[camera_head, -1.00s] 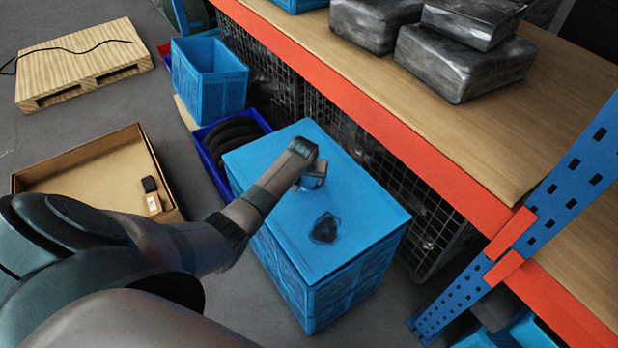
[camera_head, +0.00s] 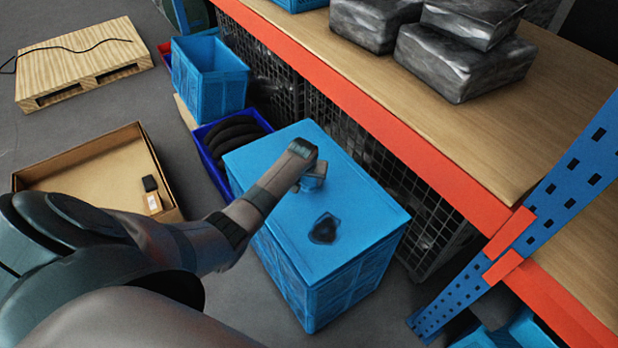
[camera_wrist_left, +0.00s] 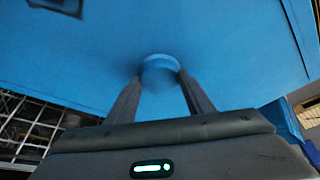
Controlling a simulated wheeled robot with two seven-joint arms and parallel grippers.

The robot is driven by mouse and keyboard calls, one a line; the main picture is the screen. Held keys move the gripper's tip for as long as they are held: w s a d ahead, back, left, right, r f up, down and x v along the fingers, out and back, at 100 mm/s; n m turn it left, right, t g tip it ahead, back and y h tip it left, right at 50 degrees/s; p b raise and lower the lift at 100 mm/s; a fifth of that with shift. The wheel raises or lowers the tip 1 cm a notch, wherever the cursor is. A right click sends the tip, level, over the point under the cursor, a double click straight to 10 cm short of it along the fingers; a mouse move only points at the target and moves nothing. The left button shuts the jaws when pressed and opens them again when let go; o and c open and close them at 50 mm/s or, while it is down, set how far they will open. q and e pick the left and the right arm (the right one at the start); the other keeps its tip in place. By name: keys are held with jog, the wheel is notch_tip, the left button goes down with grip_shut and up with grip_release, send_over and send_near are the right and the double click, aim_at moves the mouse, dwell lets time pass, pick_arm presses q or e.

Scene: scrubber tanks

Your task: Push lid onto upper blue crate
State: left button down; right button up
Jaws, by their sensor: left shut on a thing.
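The flat blue lid (camera_head: 350,215) lies over the top of the upper blue crate (camera_head: 345,288), its edges roughly in line with the crate's walls. I cannot tell whether any gap is left between them. A dark patch (camera_head: 324,229) marks the lid's near part. My left gripper (camera_head: 314,180) is low over the lid's far half. In the left wrist view, its two fingers are shut on a round blue knob (camera_wrist_left: 160,69) on the lid (camera_wrist_left: 100,55). The fingertips are partly hidden in the head view. My right gripper is not in view.
An orange-edged wooden shelf (camera_head: 450,120) with grey wrapped bundles runs close along the right, on a blue upright (camera_head: 560,195). Behind stand a dark blue bin (camera_head: 212,165) and an open blue crate (camera_head: 208,80). A cardboard tray (camera_head: 90,165) and a pallet (camera_head: 85,65) lie left.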

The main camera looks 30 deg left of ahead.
aim_at(308, 183)
pick_arm(q)
jog(key=shift+f, duration=1.05)
dwell(1.7)
jog(key=shift+f+b, duration=0.35)
jog(key=shift+b, duration=0.1)
dwell(0.6)
jog(key=shift+w+f, duration=0.1)
jog(key=shift+f, duration=0.1)
jog(key=shift+r, duration=0.1)
jog(key=c, duration=0.8)
grip_release()
jog(key=o, duration=0.8)
